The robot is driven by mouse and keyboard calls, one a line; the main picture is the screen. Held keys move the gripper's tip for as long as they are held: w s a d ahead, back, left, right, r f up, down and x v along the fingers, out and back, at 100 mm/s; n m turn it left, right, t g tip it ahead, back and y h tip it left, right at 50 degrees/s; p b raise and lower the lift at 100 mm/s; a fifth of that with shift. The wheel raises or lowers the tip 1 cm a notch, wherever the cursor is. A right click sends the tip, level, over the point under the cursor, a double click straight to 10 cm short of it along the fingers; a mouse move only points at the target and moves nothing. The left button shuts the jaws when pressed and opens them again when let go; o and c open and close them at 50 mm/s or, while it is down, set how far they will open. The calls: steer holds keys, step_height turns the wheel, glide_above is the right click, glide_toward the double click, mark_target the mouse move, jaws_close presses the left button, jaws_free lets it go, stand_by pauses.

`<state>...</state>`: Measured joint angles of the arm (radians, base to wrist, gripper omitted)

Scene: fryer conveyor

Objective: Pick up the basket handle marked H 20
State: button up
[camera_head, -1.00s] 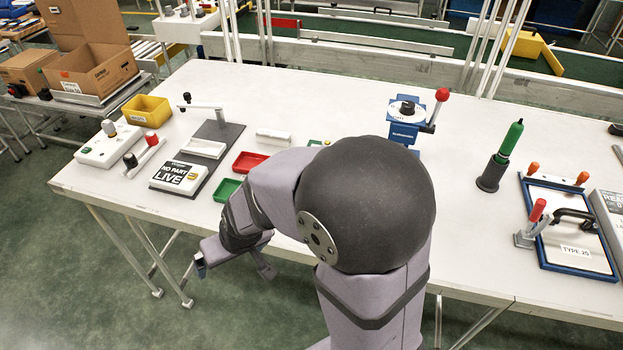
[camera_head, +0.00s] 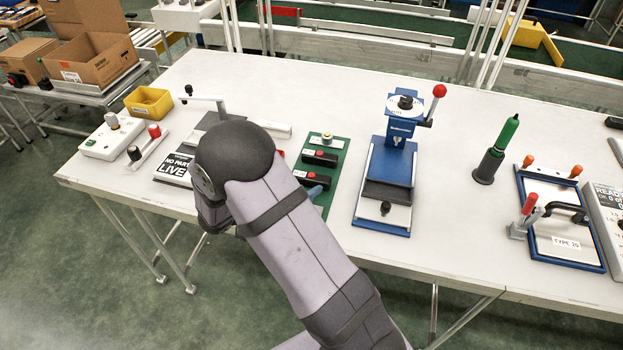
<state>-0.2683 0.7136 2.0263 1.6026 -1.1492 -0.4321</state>
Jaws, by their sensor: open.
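Two dark handles with red parts and small labels lie on a green board in the middle of the table: a rear handle (camera_head: 320,158) and a front handle (camera_head: 312,181). The lettering is too small to read, so I cannot tell which is marked H 20. My arm covers the left part of the board. My gripper (camera_head: 317,191) is mostly hidden behind my arm. No handle is seen held.
A blue press-like fixture (camera_head: 392,165) with a red-knobbed lever stands right of the green board (camera_head: 336,149). Farther right are a green-handled tool in a dark holder (camera_head: 488,166) and a blue-framed plate (camera_head: 590,262). A yellow bin (camera_head: 148,103) stands back left.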

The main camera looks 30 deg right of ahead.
mark_target(312, 174)
steer(key=shift+s+d, duration=0.2)
steer(key=shift+d, duration=0.05)
steer(key=shift+s+p+x, duration=0.15)
steer(key=shift+p+x, duration=0.4)
steer(key=shift+x, duration=1.25)
steer(key=shift+s+p+x, duration=0.2)
steer(key=shift+p+x, duration=0.3)
steer(key=shift+x, duration=1.3)
steer(key=shift+d+f, duration=0.1)
steer(key=c, duration=0.9)
steer(key=shift+r+b, duration=0.45)
steer(key=shift+r, duration=4.6)
